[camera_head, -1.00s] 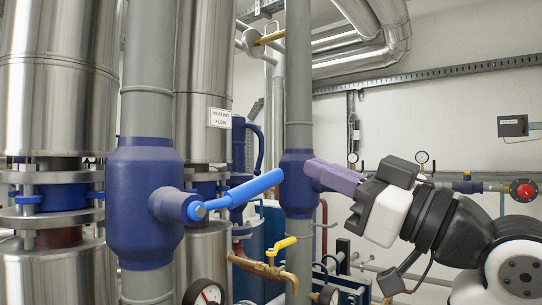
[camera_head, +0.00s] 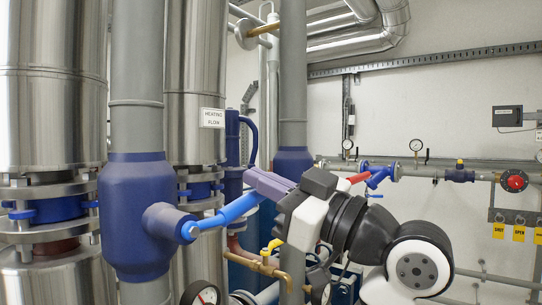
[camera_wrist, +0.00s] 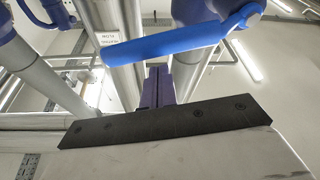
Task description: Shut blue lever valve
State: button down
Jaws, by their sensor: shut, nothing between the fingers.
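The blue lever (camera_head: 230,211) sticks out to the right and slightly up from the hub of a large dark-blue valve body (camera_head: 135,220) on a grey vertical pipe. My gripper (camera_head: 255,181), with purple fingers, is shut and empty. In the head view its fingertips are just above the lever's free end, which my gripper body partly hides. In the wrist view the blue lever (camera_wrist: 180,38) crosses in front of the purple fingers (camera_wrist: 157,88). I cannot tell whether they touch.
A second grey pipe (camera_head: 293,80) with a dark-blue valve body (camera_head: 294,161) stands behind my gripper. A yellow-handled valve (camera_head: 271,246) and a pressure gauge (camera_head: 202,294) are below the lever. Steel cylinders (camera_head: 52,90) stand at the left.

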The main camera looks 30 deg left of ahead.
aim_at(259, 201)
jog(key=shift+w+f, duration=0.1)
jog(key=shift+f, duration=0.35)
jog(key=f+b, duration=0.1)
jog(key=b, duration=0.1)
jog(key=shift+w+f+b, duration=0.15)
jog(key=shift+f+b, duration=0.2)
jog(key=shift+b, duration=0.05)
jog(key=b, duration=0.1)
jog(key=f+m+b, duration=0.1)
jog(key=shift+w+d+f+m+t+b, duration=0.1)
jog(key=shift+w+f+m+t+b, duration=0.05)
jog(key=shift+w+m+t+b, duration=0.2)
jog(key=shift+s, duration=0.1)
